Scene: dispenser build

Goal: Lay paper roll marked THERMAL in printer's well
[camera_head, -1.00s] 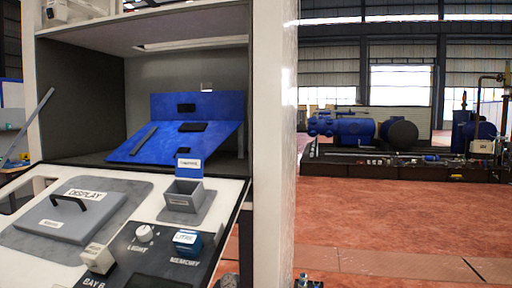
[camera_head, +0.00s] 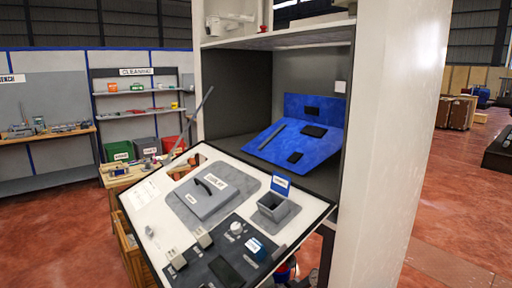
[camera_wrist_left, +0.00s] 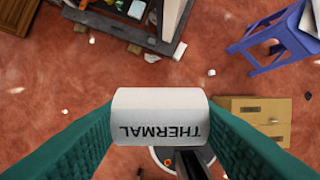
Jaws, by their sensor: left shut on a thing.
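In the left wrist view a white paper roll (camera_wrist_left: 160,104) shows black THERMAL lettering, upside down in the picture. My left gripper (camera_wrist_left: 160,118) is shut on it, with a green finger against each end, and holds it above the red floor. A small grey open-topped box (camera_head: 273,207) with a raised blue lid (camera_head: 281,184) stands on the right part of the tilted white panel in the head view. It looks like the printer and its well; the lid's label is too small to read. Neither gripper shows in the head view.
The white panel (camera_head: 150,190) also carries a grey plate with a black handle (camera_head: 209,183) and a dark control strip (camera_head: 222,262). A blue sloped board (camera_head: 300,135) is in the cabinet behind. A blue stool (camera_wrist_left: 272,38) and a cardboard box (camera_wrist_left: 258,118) are on the floor.

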